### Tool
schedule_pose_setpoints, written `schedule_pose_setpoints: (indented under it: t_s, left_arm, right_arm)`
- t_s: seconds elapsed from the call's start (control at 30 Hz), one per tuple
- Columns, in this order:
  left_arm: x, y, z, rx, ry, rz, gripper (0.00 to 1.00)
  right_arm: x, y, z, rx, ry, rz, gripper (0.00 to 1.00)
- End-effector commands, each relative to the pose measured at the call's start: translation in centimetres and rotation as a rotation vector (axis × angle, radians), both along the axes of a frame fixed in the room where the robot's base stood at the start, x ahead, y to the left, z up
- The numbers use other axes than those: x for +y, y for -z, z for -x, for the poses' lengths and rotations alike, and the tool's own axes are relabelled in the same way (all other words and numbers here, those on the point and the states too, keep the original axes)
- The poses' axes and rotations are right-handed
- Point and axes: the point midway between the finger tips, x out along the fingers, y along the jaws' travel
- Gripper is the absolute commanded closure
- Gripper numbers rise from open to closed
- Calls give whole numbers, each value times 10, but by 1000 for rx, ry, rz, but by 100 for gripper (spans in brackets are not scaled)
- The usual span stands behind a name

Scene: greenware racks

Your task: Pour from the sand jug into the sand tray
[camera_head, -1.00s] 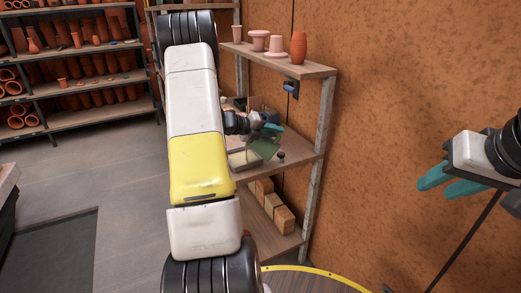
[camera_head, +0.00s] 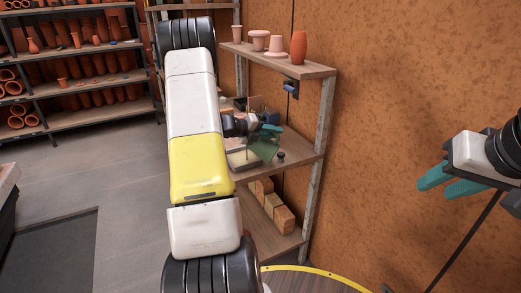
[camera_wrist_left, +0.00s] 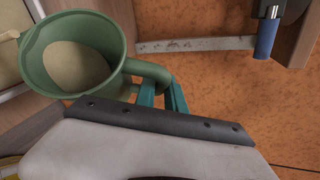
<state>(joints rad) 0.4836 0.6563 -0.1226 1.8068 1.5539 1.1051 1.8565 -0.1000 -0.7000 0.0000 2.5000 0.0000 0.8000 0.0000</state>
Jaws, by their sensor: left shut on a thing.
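The green sand jug (camera_head: 264,150) is tilted above the middle shelf, its mouth towards the left. In the left wrist view the jug (camera_wrist_left: 124,50) shows pale sand inside, and its spout points left. My left gripper (camera_head: 271,130) is shut on the jug's handle; its teal fingers (camera_wrist_left: 163,94) show there in the left wrist view. The sand tray (camera_head: 238,166) lies on the middle shelf, just left of and below the jug, partly hidden by my left arm. Whether sand is falling is too small to tell. My right gripper (camera_head: 436,187) is open and empty, far right by the wall.
The wooden shelf unit (camera_head: 300,155) stands against the orange wall. Pink pots and a terracotta vase (camera_head: 298,47) stand on its top shelf. Wooden blocks (camera_head: 277,212) sit on the lower shelf. A blue-handled thing (camera_head: 291,87) hangs by the post.

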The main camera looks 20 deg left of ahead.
Motion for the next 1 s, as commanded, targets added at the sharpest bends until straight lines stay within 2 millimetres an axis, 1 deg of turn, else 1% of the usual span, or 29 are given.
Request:
schedule_pose_setpoints:
  t_s: [0.37, 0.4, 0.47, 0.53, 0.6, 0.77, 0.93, 1.0]
  left_arm:
    - [1, -1, 0, -1, 1, 13, 100]
    - [-2, -3, 0, -4, 2, -14, 100]
    - [-13, -18, -1, -14, 7, -127, 100]
    - [-20, -11, 0, -8, 6, -267, 100]
    - [-20, -5, 0, -4, 2, -335, 100]
    - [-20, -3, 0, -5, 1, -354, 100]
    - [-27, 2, 0, -7, 2, -437, 100]
    - [-33, 6, 0, -7, 4, -491, 100]
  right_arm:
    - [0, 0, 0, 0, 0, 0, 64]
    - [0, 0, 0, 0, 0, 0, 64]
    - [0, 0, 0, 0, 0, 0, 64]
    - [0, 0, 0, 0, 0, 0, 64]
    - [0, 0, 0, 0, 0, 0, 64]
    - [0, 0, 0, 0, 0, 0, 64]
    - [0, 0, 0, 0, 0, 0, 64]
    - [0, 0, 0, 0, 0, 0, 64]
